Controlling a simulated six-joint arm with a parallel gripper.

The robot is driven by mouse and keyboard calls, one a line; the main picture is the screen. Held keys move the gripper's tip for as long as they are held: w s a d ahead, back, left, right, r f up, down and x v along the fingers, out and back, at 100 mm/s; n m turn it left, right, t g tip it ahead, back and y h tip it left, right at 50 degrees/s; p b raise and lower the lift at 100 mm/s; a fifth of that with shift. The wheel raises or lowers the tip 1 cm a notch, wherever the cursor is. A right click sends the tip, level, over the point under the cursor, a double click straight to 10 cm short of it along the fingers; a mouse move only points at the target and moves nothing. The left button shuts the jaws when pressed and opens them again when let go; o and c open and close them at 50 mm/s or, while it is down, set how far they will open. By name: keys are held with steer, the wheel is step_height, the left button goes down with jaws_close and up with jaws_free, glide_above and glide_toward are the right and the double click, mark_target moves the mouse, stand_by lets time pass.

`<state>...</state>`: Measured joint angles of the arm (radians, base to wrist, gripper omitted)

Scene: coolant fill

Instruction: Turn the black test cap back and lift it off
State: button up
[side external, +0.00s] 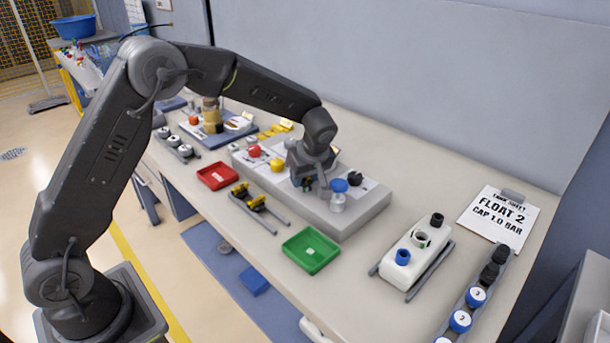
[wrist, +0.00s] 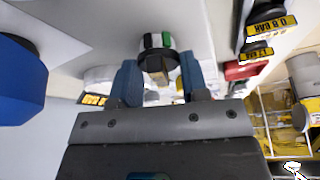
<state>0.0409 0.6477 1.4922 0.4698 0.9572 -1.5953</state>
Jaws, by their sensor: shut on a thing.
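My gripper (side external: 308,184) is down at the grey block (side external: 348,219) on the bench. In the wrist view its two blue fingers (wrist: 158,76) are shut on the black test cap (wrist: 156,41), one on each side. The cap is round and dark, with a green and a white mark on its face. In the side view my gripper mostly hides the cap. I cannot tell whether it is seated or raised.
A blue cap (side external: 339,185) on a pale neck and a black knob (side external: 355,179) stand close to my gripper. Red and yellow knobs are left. A green tray (side external: 311,250), a red tray (side external: 217,175) and a white tank (side external: 415,262) stand around the block.

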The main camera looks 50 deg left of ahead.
steer(key=n+g, duration=0.1)
steer(key=n, duration=0.1)
steer(key=shift+n, duration=0.4)
steer(key=shift+c, duration=0.4)
steer(key=shift+a+n+g, duration=0.1)
steer(key=shift+n+g, duration=0.2)
steer(key=shift+n, duration=0.5)
steer(key=shift+c, duration=1)
steer(key=n+g, duration=0.1)
steer(key=n, duration=0.2)
steer(key=shift+w, duration=0.15)
steer(key=shift+n+g, duration=0.4)
steer(key=shift+n, duration=0.5)
